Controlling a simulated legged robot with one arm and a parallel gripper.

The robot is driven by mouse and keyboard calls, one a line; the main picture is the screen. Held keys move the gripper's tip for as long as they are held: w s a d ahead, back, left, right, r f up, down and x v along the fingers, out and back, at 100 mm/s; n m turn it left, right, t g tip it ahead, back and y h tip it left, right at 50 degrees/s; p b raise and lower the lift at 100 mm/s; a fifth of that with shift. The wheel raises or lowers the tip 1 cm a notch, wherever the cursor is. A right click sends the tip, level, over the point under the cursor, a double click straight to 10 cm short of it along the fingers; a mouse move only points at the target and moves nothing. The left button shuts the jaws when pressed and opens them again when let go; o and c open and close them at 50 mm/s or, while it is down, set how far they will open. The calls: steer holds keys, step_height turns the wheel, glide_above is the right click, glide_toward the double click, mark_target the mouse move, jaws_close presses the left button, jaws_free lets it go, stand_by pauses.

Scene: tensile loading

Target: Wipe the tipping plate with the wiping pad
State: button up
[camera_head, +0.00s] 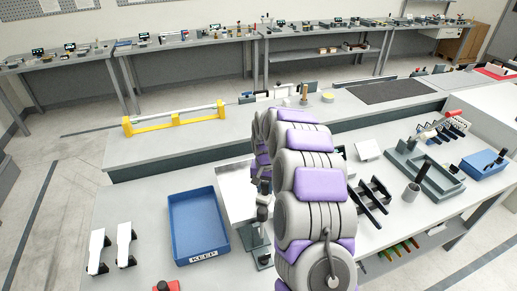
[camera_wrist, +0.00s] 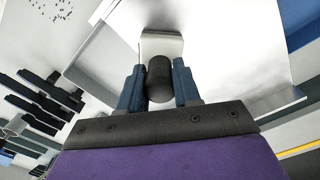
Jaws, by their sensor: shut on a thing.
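The tipping plate (camera_head: 236,192) is a pale metal sheet just right of the blue bin, partly hidden behind my arm. In the wrist view the plate (camera_wrist: 235,45) is a large bright surface filling the upper middle. My gripper (camera_wrist: 159,85) is shut on a dark rounded handle (camera_wrist: 159,78), with one blue-grey finger on each side. A pale, shiny flat piece, seemingly the wiping pad (camera_wrist: 161,45), shows just beyond the handle, over the plate. I cannot tell whether the pad touches the plate. In the head view my gripper (camera_head: 263,198) is small, beside the plate's right side.
A blue bin (camera_head: 174,227) labelled KEEP stands left of the plate, with two white-topped pieces (camera_head: 124,244) further left. Dark racks (camera_head: 373,197) and a grey fixture (camera_head: 425,165) stand on the right. A yellow-ended bar frame (camera_head: 176,119) lies on the bench behind.

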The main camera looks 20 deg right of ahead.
step_height(320, 180, up, 4)
steer(key=shift+a+r+p, duration=0.1)
steer(key=shift+a+p, duration=0.05)
steer(key=shift+p, duration=0.3)
steer(key=shift+a+r, duration=0.2)
steer(key=shift+r, duration=0.1)
steer(key=shift+r+p, duration=0.3)
steer(key=shift+r, duration=0.5)
steer(key=shift+d+r, duration=0.5)
steer(key=shift+r, duration=0.3)
steer(key=shift+a, duration=0.15)
steer(key=shift+a, duration=0.3)
steer(key=shift+d, duration=0.15)
